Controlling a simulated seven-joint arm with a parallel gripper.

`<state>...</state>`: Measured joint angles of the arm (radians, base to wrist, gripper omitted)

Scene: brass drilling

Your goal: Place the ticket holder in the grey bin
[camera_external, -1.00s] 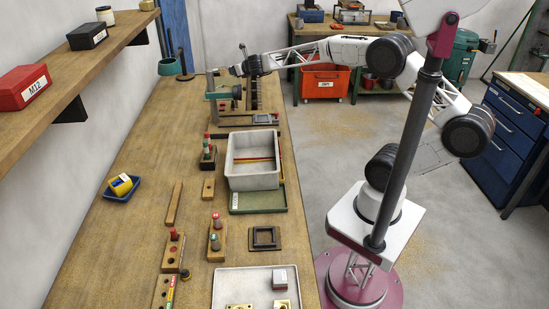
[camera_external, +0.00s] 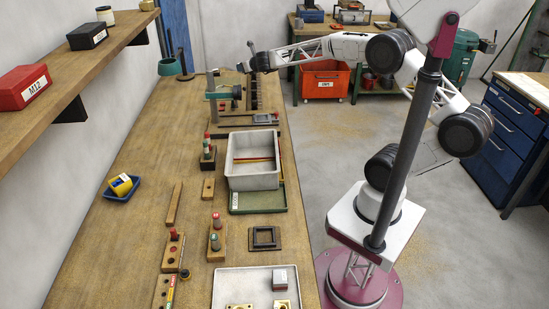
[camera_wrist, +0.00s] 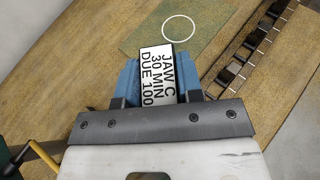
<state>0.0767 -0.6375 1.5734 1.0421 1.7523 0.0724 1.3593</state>
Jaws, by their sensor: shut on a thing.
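The ticket holder (camera_wrist: 158,75) shows in the wrist view as a white card with a dark edge, lettered "JAW C 30 MIN DUE 100". My gripper (camera_wrist: 160,68) has its blue fingers on both sides of the holder and is shut on it. In the external view my gripper (camera_external: 247,64) is over the far end of the bench, beyond the bin; the holder cannot be made out there. The grey bin (camera_external: 253,182) is an open tray on the bench with red and yellow strips inside. The bin is not in the wrist view.
A green mat with a white ring (camera_wrist: 150,35) lies below my gripper, beside a dark slotted metal part (camera_wrist: 245,55). A machine with a green part (camera_external: 222,93) stands near my gripper. A shelf (camera_external: 85,75) overhangs the left.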

